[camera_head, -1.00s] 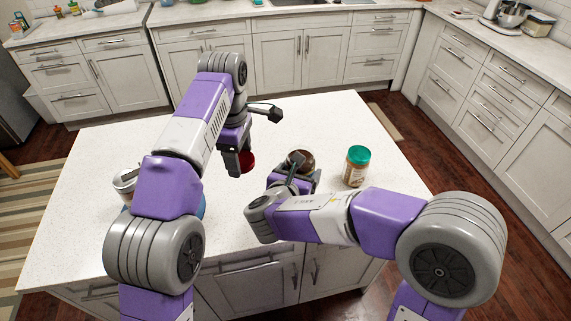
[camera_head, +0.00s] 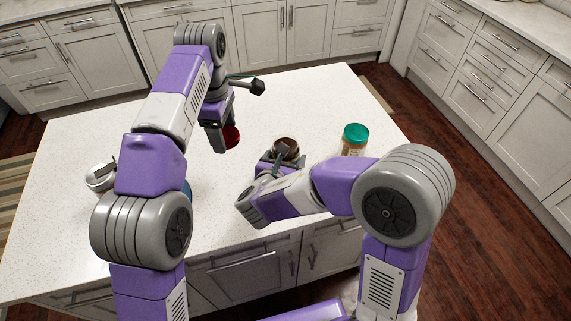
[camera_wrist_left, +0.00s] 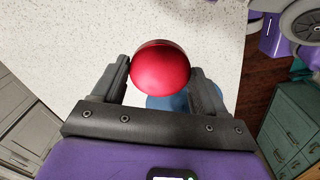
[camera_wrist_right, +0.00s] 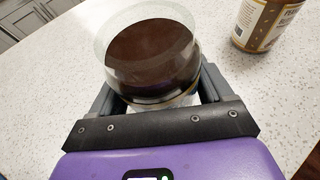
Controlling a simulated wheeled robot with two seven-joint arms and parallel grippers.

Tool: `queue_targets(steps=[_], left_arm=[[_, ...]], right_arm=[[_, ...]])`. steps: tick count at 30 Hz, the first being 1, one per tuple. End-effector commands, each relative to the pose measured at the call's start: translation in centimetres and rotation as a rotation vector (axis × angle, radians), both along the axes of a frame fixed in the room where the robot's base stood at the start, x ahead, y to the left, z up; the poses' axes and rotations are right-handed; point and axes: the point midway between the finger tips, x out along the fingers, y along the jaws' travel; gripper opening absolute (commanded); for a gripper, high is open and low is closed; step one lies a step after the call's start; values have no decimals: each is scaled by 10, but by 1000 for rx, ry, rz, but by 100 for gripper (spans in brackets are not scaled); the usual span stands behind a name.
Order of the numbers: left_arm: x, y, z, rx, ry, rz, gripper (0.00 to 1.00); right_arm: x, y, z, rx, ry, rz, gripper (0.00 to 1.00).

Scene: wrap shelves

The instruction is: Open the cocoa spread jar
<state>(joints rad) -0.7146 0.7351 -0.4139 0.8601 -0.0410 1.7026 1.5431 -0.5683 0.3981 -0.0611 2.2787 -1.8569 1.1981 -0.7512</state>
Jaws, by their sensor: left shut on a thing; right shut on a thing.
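The cocoa spread jar (camera_head: 286,147) stands at the island's front middle, its top open and dark brown spread showing inside. It fills the right wrist view (camera_wrist_right: 153,55), where its clear rim is bare. My right gripper (camera_head: 280,160) is shut around the jar's sides. The red lid (camera_head: 232,136) is apart from the jar, to its left. My left gripper (camera_head: 222,140) is shut on this lid, which shows as a round red dome between the fingers in the left wrist view (camera_wrist_left: 160,68).
A green-lidded jar (camera_head: 354,140) stands to the right of the cocoa jar. A metallic can (camera_head: 99,178) and a blue thing (camera_head: 188,190) are partly hidden behind my left arm. The island top (camera_head: 290,95) is clear at the back.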

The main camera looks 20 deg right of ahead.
Motion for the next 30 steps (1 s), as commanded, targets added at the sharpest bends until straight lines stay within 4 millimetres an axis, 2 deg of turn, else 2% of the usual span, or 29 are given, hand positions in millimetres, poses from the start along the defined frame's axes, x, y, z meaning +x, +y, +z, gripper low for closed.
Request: queue_targets(steps=[1,3,15,16,19,30], left_arm=[[0,0,-6,0,0,0,36],[0,0,-8,0,0,0,36],[0,0,-11,0,0,0,36],[0,0,-10,0,0,0,36],[0,0,-9,0,0,0,36],[0,0,-4,0,0,0,36]], right_arm=[[0,0,-10,-2,0,0,0],[0,0,-15,-1,-2,-1,0],[0,0,-19,0,-4,-1,0],[0,0,-19,1,1,0,84],[0,0,-19,1,1,0,99],[-2,2,-12,1,0,2,100]])
